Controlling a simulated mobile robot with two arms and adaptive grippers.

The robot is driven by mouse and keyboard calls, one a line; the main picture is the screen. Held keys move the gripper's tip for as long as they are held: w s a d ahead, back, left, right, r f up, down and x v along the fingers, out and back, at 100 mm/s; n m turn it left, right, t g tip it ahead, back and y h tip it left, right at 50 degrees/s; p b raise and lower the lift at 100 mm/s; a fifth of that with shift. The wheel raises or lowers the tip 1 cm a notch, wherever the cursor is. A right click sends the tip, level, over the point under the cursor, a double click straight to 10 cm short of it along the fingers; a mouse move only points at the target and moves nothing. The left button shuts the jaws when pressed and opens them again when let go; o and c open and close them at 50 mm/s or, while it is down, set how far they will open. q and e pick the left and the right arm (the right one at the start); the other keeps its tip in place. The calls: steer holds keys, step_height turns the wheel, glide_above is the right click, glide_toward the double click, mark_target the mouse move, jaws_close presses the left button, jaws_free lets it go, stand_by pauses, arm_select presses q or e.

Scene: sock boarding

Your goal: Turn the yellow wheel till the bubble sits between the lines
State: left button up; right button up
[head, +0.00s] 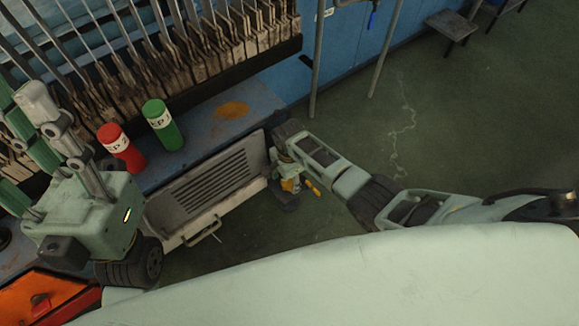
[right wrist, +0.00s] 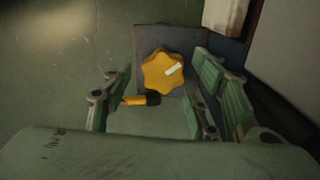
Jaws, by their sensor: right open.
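The yellow wheel (right wrist: 160,72) has a lobed rim and a pale mark on its face; it sits on a dark grey base (right wrist: 200,38) in the right wrist view. A small yellow handle with a black end (right wrist: 140,99) lies just below it. My right gripper (right wrist: 158,80) is open, its green-padded fingers to the left and right of the wheel with visible gaps. In the head view my right gripper (head: 284,165) partly hides the yellow parts (head: 291,185). I can make out no bubble or lines. My left gripper (head: 30,110) is at the left, its jaw opening unclear.
A grey louvred panel (head: 208,183) with a handle stands left of the wheel. A red cylinder (head: 122,148) and a green cylinder (head: 163,125) stand on the blue bench (head: 262,101). An orange-red box (head: 45,300) is at bottom left. Green floor (head: 400,110) lies open at the right.

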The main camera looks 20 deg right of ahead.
mark_target(289, 182)
step_height(289, 182, up, 10)
steer(key=shift+r, duration=0.15)
steer(key=shift+d, duration=0.1)
stand_by(0.6)
